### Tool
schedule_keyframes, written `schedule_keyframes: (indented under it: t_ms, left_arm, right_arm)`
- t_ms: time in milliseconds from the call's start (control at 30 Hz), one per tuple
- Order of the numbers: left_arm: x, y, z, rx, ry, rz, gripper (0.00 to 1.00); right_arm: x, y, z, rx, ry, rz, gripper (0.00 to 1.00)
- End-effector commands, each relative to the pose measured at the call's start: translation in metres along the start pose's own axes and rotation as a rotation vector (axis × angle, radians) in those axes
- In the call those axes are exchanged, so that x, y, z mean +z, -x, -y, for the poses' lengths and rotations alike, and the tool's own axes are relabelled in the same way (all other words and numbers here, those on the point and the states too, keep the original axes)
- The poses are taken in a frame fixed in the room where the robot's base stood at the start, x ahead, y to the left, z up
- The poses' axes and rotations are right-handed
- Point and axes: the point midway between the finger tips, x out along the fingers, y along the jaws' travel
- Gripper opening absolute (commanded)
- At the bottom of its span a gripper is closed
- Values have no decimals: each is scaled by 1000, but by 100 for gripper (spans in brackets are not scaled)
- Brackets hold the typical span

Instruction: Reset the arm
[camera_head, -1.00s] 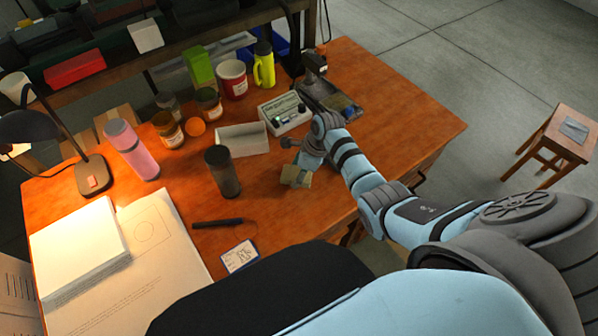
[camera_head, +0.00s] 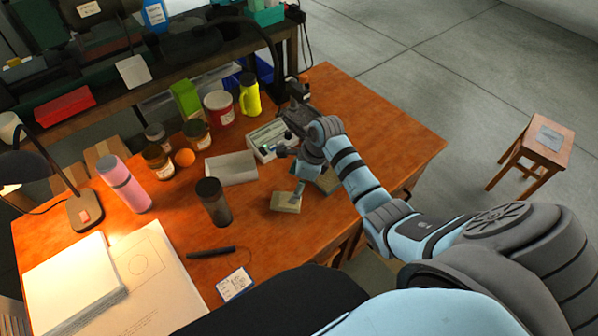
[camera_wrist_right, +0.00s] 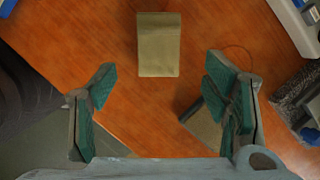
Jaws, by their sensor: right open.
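My right gripper (camera_head: 300,180) is above the table, its arm coming in from the right. In the right wrist view its teal-padded fingers (camera_wrist_right: 160,105) are spread wide with nothing between them. A small beige block (camera_head: 286,202) lies on the table just in front of the gripper. It also shows beyond the fingertips in the wrist view (camera_wrist_right: 158,45), apart from them. A second greenish-beige piece (camera_head: 328,180) is partly hidden by the right arm. My left gripper is not in view.
The wooden table (camera_head: 290,245) holds a dark tumbler (camera_head: 213,202), a pen (camera_head: 212,253), an open white box (camera_head: 231,169), a pink bottle (camera_head: 125,184), several jars and a lamp (camera_head: 86,212). A stool (camera_head: 535,148) stands at the right. Bare tabletop lies right of the arm.

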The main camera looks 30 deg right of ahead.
Motion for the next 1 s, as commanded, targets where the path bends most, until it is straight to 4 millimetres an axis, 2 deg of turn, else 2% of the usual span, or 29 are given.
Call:
schedule_keyframes:
  t_ms: [33,200,767,867,1000]
  left_arm:
    - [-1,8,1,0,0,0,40]
    - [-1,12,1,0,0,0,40]
    - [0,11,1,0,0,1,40]
    - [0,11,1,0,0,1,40]
    - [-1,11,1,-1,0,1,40]
  right_arm:
    - [1,16,0,-2,2,-1,69]
    - [0,36,0,1,0,-1,69]
    - [-2,35,-3,0,21,-3,69]
    - [-13,26,-21,-14,202,-28,69]
    - [-46,11,-72,-46,756,-104,69]
